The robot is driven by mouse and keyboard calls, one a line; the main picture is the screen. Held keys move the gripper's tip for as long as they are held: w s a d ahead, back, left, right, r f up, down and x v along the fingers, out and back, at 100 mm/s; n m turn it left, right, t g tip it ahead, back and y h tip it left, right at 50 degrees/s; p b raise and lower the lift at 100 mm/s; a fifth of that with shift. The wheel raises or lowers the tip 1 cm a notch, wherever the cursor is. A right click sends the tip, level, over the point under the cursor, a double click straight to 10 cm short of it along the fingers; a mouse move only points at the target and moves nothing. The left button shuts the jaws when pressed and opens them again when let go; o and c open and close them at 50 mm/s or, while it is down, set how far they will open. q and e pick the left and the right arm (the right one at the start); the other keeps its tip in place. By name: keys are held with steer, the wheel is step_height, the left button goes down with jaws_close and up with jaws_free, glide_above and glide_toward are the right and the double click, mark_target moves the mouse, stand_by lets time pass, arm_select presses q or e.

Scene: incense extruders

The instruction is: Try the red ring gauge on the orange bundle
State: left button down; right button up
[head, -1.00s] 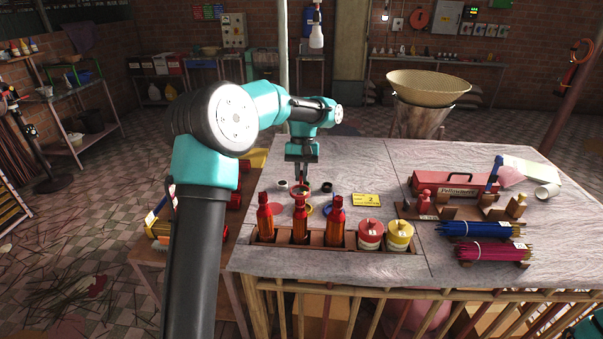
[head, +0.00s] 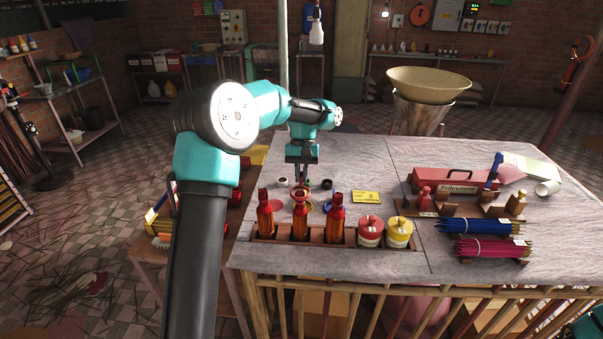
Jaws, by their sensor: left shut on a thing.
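I cannot make out the orange bundle for certain; a blue bundle (head: 482,227) and a magenta bundle (head: 492,246) lie on holders at the right. My right gripper is not in view.
A wooden rack (head: 282,240) holds red-orange bottles, a red jar (head: 370,231) and a yellow jar (head: 399,232). A yellow card (head: 366,197) lies behind them. A red box (head: 457,182) stands back right. The table's back middle is clear.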

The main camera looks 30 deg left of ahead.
mark_target(300, 223)
arm_select(q)
steer(key=shift+f, duration=1.05)
steer(key=shift+f, duration=5.1)
stand_by(0.7)
steer(key=shift+r, duration=0.15)
stand_by(0.3)
